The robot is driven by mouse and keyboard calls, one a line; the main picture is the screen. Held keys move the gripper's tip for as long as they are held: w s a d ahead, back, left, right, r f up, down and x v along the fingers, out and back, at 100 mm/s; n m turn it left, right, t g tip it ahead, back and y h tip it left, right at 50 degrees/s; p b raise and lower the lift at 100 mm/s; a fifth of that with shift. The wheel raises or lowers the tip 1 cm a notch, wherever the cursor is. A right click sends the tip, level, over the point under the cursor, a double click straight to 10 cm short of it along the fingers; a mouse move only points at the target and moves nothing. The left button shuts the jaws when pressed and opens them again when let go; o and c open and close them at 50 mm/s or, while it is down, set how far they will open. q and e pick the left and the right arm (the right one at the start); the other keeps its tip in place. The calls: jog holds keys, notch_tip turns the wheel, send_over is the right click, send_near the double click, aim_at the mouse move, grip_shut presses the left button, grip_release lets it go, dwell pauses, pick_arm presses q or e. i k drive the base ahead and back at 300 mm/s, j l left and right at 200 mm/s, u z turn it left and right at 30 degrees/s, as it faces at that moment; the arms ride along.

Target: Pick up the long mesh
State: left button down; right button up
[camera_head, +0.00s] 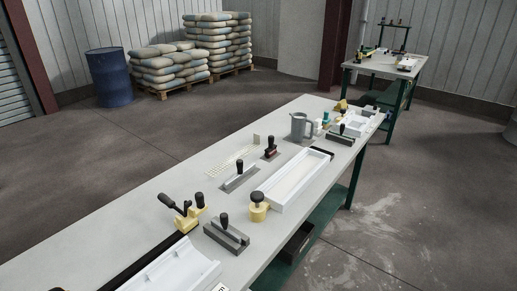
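A long, thin, cream-coloured mesh strip (232,161) lies on the grey workbench (130,225), near its far left edge at about mid-length. Neither of my grippers shows in this view.
A long white tray mould (257,190), a yellow-based knob tool (259,207), a second grey float (227,237), a yellow clamp (187,219) and a grey jug (299,127) occupy the bench. Its left strip is bare. A blue barrel (110,77) and stacked sacks (170,66) stand behind.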

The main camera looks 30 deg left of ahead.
aim_at(219, 168)
jog(key=u, duration=0.6)
jog(key=i+l+u, duration=0.2)
jog(key=u, duration=0.2)
jog(key=i+l+u, duration=0.4)
jog(key=l+u, duration=0.4)
jog(key=i+j, duration=0.05)
jog(key=j, duration=0.05)
